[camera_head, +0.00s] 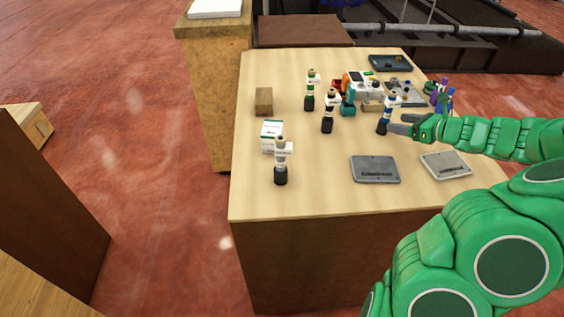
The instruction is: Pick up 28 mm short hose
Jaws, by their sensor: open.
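My gripper (397,124) is open, its grey fingers reaching left over the right part of the table. It is right beside a blue-and-white bottle-shaped part with a black base (384,127); I cannot tell whether they touch. I cannot single out the 28 mm short hose at this size. Similar upright parts with black bases stand further left: one green-banded (309,103), one dark with a pale top (328,124), and one grey at the front left (281,174). Small mixed parts (362,88) crowd the back middle.
The wooden table (315,190) has two flat grey plates at the front, one in the middle (375,169) and one right (446,165). A white-green box (271,135) and a wooden block (264,101) stand left. A dark tray (390,63) is at the back.

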